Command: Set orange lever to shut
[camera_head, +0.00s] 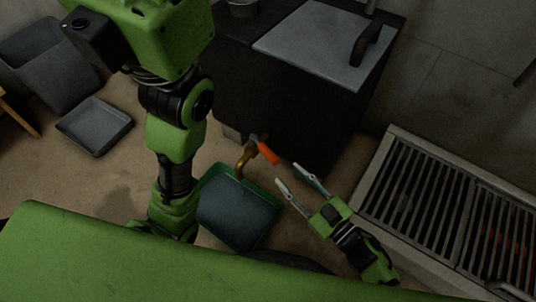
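The orange lever (267,153) sits on a brass tap (245,158) low on the front of a dark box-shaped unit (285,110). It slants down to the right. My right gripper (297,176) is open and empty, with its two fingers apart and pointing up-left. It is a little below and right of the lever in the picture, and no contact shows. My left arm (176,150) hangs at the left of the tap. Its gripper cannot be made out.
A green-rimmed tray (279,222) lies on the floor below the tap. A slatted radiator or grate (388,133) stands at the right. A grey tray (95,125) and a grey bin (45,65) are at the left.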

